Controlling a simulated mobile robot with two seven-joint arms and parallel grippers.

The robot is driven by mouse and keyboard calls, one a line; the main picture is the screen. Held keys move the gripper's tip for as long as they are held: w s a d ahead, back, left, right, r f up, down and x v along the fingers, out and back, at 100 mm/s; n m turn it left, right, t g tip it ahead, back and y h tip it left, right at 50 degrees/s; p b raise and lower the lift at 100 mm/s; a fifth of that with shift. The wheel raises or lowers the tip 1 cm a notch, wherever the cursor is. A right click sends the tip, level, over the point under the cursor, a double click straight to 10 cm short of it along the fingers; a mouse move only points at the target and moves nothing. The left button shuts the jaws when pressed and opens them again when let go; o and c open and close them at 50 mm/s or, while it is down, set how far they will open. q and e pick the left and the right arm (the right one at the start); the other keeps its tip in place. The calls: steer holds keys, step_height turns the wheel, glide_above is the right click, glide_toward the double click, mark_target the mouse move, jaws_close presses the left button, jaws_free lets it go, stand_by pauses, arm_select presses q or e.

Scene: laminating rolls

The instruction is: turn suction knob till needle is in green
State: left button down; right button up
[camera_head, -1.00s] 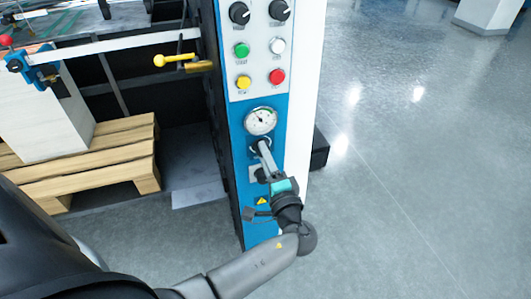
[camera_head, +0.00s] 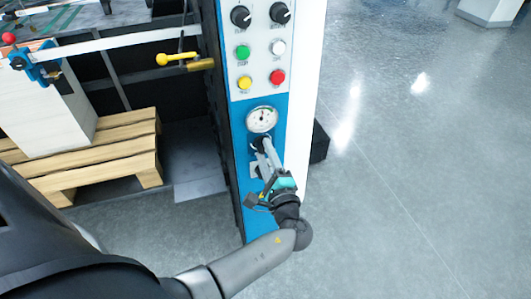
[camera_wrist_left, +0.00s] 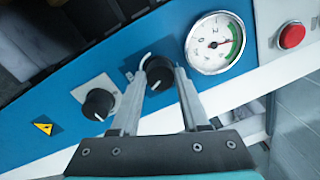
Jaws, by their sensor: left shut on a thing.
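The suction knob (camera_wrist_left: 160,73) is round and black, on the blue panel (camera_wrist_left: 60,85). My left gripper (camera_wrist_left: 162,70) is shut on it, one finger on each side. In the head view my left gripper (camera_head: 263,146) reaches up to the panel just below the gauge (camera_head: 262,119) and mostly hides the knob. The round white gauge also shows in the left wrist view (camera_wrist_left: 215,43), with a green arc along its right side. Its thin needle seems to point toward the green arc, but it is too small to be sure. My right gripper is not in view.
A second black knob (camera_wrist_left: 98,104) sits beside the held one. Above the gauge are a red button (camera_head: 277,77), a yellow button (camera_head: 244,82), a green button (camera_head: 242,52) and two black dials. A wooden pallet (camera_head: 110,165) stands left. The floor to the right is open.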

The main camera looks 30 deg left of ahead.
arm_select(q)
steer(key=shift+c, duration=2)
jaws_free()
steer(key=b+v, duration=0.1)
steer(key=v, duration=1.4)
steer(key=shift+s+d+f, duration=0.1)
